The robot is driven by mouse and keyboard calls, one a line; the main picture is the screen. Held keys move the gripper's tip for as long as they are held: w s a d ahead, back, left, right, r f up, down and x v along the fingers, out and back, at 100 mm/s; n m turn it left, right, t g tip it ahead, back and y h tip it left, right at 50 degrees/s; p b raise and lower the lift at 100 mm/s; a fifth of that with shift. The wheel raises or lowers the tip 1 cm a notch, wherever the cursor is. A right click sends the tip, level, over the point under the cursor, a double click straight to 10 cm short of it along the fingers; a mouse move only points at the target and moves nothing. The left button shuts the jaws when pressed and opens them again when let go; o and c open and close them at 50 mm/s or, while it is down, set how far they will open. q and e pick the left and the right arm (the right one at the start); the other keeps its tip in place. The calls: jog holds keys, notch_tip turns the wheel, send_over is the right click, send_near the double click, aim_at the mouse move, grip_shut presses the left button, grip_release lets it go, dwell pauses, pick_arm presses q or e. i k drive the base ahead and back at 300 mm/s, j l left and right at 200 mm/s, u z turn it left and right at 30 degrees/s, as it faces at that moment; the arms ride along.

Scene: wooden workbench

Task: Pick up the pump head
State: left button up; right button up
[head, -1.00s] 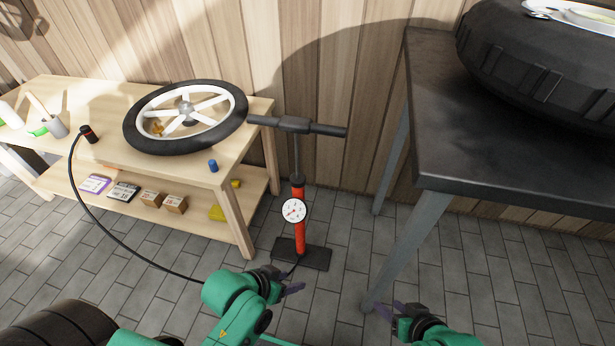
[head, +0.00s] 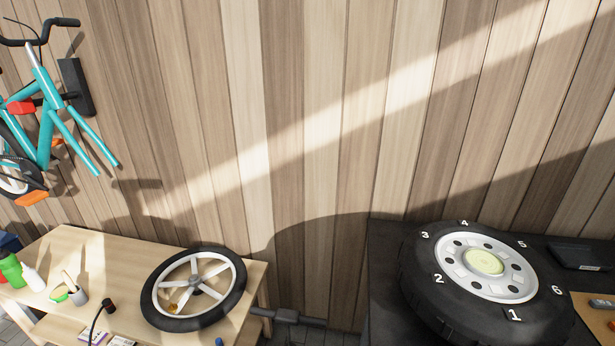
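The pump head (head: 109,306) is a small black and red piece at the end of a black hose (head: 95,328). It stands on the wooden workbench (head: 120,258), left of the bicycle wheel (head: 237,290). The pump's black handle (head: 290,316) shows at the bottom edge, right of the bench; the rest of the pump is out of view. Neither of my grippers is in the head view.
A small blue cap (head: 219,341) lies near the bench's front edge. A large tire (head: 420,292) lies on the dark table (head: 384,262). A teal bicycle frame (head: 46,135) hangs on the wall.

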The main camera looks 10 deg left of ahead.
aim_at(106, 302)
jog(key=u, duration=1.95)
jog(key=z, duration=0.2)
